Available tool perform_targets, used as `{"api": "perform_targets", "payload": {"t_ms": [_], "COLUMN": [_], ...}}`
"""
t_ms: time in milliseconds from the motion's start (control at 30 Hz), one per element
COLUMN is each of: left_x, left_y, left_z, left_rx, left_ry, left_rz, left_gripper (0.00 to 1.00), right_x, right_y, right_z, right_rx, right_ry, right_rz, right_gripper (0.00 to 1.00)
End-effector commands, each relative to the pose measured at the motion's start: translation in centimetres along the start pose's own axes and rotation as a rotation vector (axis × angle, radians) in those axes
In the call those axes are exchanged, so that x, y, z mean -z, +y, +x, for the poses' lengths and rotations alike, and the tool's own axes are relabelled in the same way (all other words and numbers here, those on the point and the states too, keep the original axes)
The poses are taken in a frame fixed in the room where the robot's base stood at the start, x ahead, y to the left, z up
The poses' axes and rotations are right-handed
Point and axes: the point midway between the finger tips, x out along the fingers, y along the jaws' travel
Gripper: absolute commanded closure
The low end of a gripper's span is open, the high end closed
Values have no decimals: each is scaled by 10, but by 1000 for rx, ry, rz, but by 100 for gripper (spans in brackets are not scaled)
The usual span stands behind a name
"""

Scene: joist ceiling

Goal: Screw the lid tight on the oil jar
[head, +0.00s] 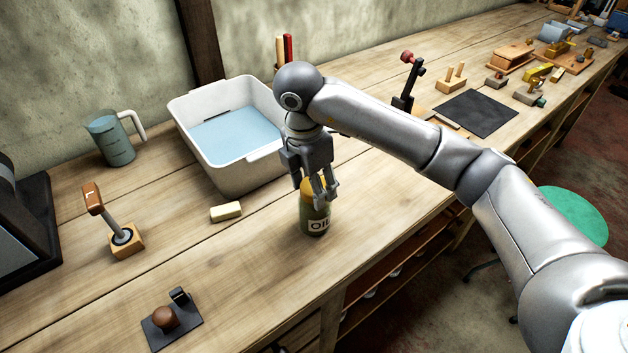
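The oil jar (315,222) is dark green with a white label reading "OIL". It stands upright on the wooden workbench, in front of the white basin. Its yellow-orange lid (308,190) is at the top of the jar, partly hidden by my gripper's fingers. My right gripper (319,194) points down from above with its fingers around the lid. The fingers look closed against the lid's sides. I cannot see from here how the lid sits on the thread. My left gripper is not in view.
A white basin (255,173) of water stands behind the jar. A yellow-cream block (226,212) lies left of it. A lever on a wooden base (126,240), a measuring jug (112,140) and a brown knob on a dark plate (164,318) are further left. The bench front edge is close.

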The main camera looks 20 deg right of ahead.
Motion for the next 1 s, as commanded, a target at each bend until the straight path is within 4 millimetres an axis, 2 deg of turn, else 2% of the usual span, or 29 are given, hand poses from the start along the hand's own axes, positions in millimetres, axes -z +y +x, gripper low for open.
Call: {"api": "perform_targets", "payload": {"t_ms": [133, 367, 400, 600, 1000], "left_x": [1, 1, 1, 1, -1], "left_y": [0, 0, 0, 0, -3], "left_z": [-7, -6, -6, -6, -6], "left_rx": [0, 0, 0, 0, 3], "left_ry": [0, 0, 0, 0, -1], "left_rz": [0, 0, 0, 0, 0], "left_gripper": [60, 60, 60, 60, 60], "right_x": [0, 0, 0, 0, 0], "right_y": [0, 1, 1, 0, 1], "right_z": [-2, -1, -1, 0, -5], "right_rx": [13, 14, 14, 14, 13], "right_ry": [0, 0, 0, 0, -1], "right_rz": [113, 129, 129, 127, 126], "right_gripper": [82, 82, 47, 24, 24]}}
